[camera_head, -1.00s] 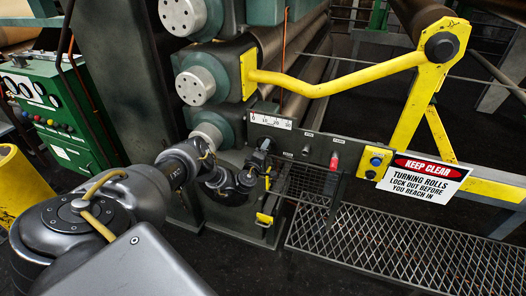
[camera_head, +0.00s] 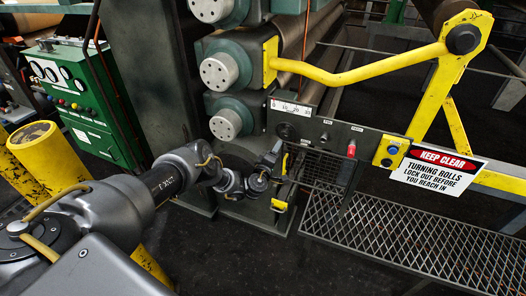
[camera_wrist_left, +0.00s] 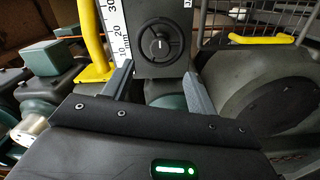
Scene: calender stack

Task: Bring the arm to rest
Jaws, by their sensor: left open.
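My left arm comes in from the left in the head view, with its wrist bent near the foot of the machine. My left gripper (camera_head: 273,157) is just below and left of a round black knob (camera_head: 287,132) on the dark control panel (camera_head: 325,133). In the left wrist view the gripper (camera_wrist_left: 160,88) is open, with nothing between its two grey fingers. The knob (camera_wrist_left: 159,44) shows beyond the fingertips, apart from them, with its pointer close to upright. A white scale (camera_wrist_left: 116,28) stands beside it. My right gripper is not in view.
Yellow posts (camera_head: 45,160) stand close to my left arm, before a green cabinet (camera_head: 85,100). Green roll ends (camera_head: 225,70) rise above the gripper. A wire basket (camera_head: 322,168), a red switch (camera_head: 351,149) and a warning sign (camera_head: 438,168) are to the right, above a metal grating (camera_head: 400,235).

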